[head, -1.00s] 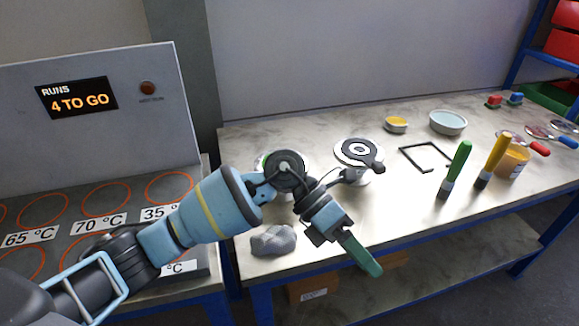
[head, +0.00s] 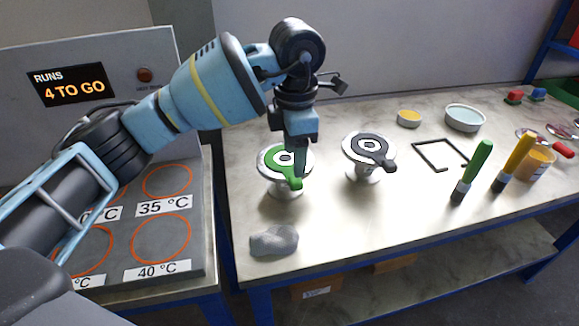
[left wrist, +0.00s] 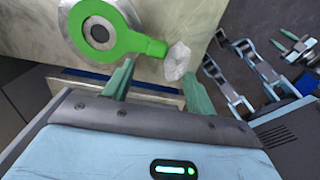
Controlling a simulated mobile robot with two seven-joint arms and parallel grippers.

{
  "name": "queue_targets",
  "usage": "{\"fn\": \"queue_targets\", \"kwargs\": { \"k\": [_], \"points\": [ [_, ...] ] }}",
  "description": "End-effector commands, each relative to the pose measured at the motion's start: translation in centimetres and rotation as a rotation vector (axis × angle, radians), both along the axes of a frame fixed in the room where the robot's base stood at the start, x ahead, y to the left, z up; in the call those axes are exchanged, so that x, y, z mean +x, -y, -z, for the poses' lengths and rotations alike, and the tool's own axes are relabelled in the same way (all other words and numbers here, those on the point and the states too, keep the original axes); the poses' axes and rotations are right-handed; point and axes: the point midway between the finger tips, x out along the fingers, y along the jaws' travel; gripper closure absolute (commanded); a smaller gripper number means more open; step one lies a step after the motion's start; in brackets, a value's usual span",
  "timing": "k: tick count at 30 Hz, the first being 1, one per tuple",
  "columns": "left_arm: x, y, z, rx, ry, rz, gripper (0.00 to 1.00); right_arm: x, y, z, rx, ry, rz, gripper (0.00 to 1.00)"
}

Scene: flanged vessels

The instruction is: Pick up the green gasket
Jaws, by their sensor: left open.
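The green gasket (head: 292,183), a flat ring with a tab, lies on top of a white flanged vessel (head: 287,193). In the left wrist view the gasket (left wrist: 148,45) shows ring and tab, with the tab reaching towards my fingertips. My left gripper (head: 299,168) points down at the tab, open and empty. In the left wrist view its two fingers (left wrist: 158,86) are spread, with the tab just beyond them; I cannot tell the exact gap. At the right edge of that view are blue-grey arm parts with small teal tips, probably my right arm, too small to judge.
A second vessel with a black gasket (head: 374,149) stands to the right. A grey lump (head: 273,241) lies in front. Farther right are a black square frame (head: 432,168), green (head: 478,160) and yellow (head: 520,152) handled brushes and bowls. The heating plate (head: 207,240) is at the left.

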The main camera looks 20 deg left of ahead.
Motion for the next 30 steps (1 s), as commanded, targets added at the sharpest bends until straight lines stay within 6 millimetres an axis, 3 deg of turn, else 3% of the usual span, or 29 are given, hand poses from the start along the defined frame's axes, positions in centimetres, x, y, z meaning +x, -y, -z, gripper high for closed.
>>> {"fn": "queue_targets", "kwargs": {
  "k": [10,19,29,30],
  "points": [
    [0.1,0.0,2.0,-0.002,-0.002,0.001,0.44,-0.3,0.0,0.0,-0.001,-0.005,0.000,0.64],
    [0.7,0.1,5.9,-0.001,-0.002,0.002,0.44,0.4,0.0,-0.5,0.000,0.009,0.000,0.64],
    [0.7,0.1,6.5,-0.001,0.000,0.002,0.44,0.8,0.0,-0.6,0.000,0.017,0.000,0.64],
    [0.7,0.1,6.5,-0.001,0.000,0.002,0.49,0.8,0.0,-0.6,0.000,0.017,0.000,0.64]
  ]
}}
